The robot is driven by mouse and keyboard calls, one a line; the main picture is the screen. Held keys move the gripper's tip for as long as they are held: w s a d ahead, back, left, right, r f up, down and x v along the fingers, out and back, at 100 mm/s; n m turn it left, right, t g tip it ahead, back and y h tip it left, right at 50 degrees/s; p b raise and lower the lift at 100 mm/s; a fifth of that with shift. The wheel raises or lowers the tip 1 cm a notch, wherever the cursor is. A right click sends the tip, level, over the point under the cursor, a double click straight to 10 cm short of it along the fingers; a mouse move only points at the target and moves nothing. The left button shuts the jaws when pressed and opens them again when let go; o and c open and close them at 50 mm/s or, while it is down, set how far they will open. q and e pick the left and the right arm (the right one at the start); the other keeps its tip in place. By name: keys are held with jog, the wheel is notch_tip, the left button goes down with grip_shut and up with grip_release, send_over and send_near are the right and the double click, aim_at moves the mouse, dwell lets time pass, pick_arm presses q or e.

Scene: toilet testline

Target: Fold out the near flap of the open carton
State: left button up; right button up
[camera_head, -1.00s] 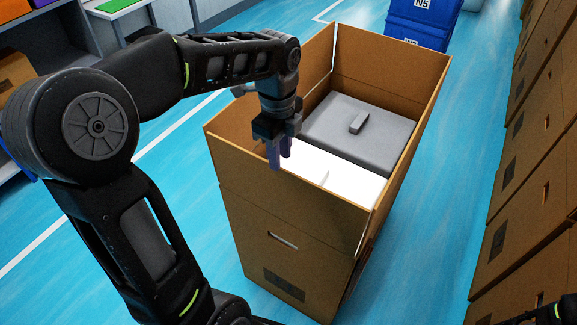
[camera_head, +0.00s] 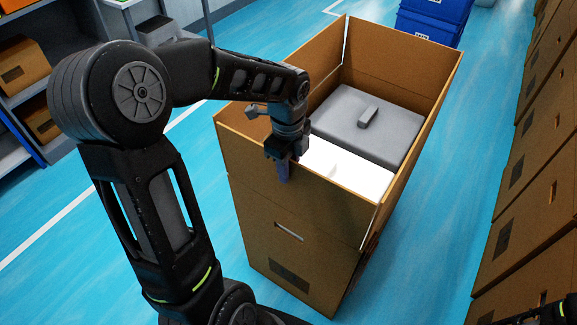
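The open brown carton (camera_head: 262,225) stands on the floor in the middle of the view. Its near flap (camera_head: 335,205) stands upright, in line with the carton's front wall. My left gripper (camera_head: 283,172) points down at the flap's top edge, left of the flap's middle. A finger overlaps the outer face of the flap just below the edge. Any other finger is hidden, so I cannot tell whether the flap is between them. Inside the carton are a grey lidded item (camera_head: 365,128) and a white surface (camera_head: 345,170).
The far flap (camera_head: 395,62) and side flaps also stand up. Blue crates (camera_head: 430,22) stand behind the carton. Stacked brown boxes (camera_head: 530,170) line the right side. A shelf (camera_head: 60,60) stands at the back left. Blue floor is clear on the carton's right.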

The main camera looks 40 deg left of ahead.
pick_arm(q)
grip_shut()
dwell(0.3)
dwell(1.2)
